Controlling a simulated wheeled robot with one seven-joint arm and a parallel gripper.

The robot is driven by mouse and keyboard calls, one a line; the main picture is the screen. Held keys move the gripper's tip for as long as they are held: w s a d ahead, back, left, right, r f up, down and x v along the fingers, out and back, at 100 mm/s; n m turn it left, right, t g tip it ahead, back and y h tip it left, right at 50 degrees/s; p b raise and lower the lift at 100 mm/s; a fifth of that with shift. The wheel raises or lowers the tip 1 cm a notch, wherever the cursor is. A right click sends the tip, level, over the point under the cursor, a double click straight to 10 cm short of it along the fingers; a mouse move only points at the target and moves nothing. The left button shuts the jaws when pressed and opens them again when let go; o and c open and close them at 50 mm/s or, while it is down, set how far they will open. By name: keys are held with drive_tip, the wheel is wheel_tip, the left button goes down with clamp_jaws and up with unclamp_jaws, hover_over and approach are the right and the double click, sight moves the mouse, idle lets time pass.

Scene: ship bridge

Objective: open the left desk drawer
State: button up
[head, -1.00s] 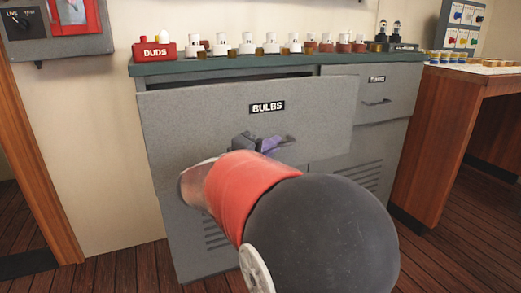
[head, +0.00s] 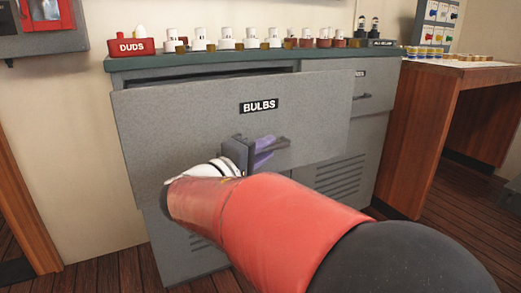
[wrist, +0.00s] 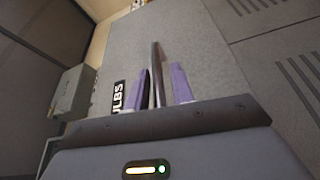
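The left desk drawer (head: 190,120) has a wide grey front with a "BULBS" label. It is pulled partway out, with a dark gap above its front. Its handle (head: 285,145) is a dark bar. My gripper (head: 262,150) is at the handle, with a purple finger showing there. In the wrist view the handle (wrist: 156,70) runs between the two purple fingers of my gripper (wrist: 162,88), which are close together on either side of it. Finger contact is hard to see. My arm hides the cabinet's lower part.
A smaller drawer (head: 375,92) to the right is shut. A red "DUDS" box (head: 131,46) and several bulb holders stand on the cabinet's top. A wooden desk (head: 455,105) stands to the right. Plank floor shows in front.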

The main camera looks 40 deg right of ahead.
drive_tip(key=shift+o, duration=0.6)
drive_tip(key=s+a, duration=0.1)
drive_tip(key=a, duration=0.6)
drive_tip(key=shift+a+f, duration=0.25)
drive_tip(key=shift+a, duration=0.1)
drive_tip(key=shift+s, duration=0.1)
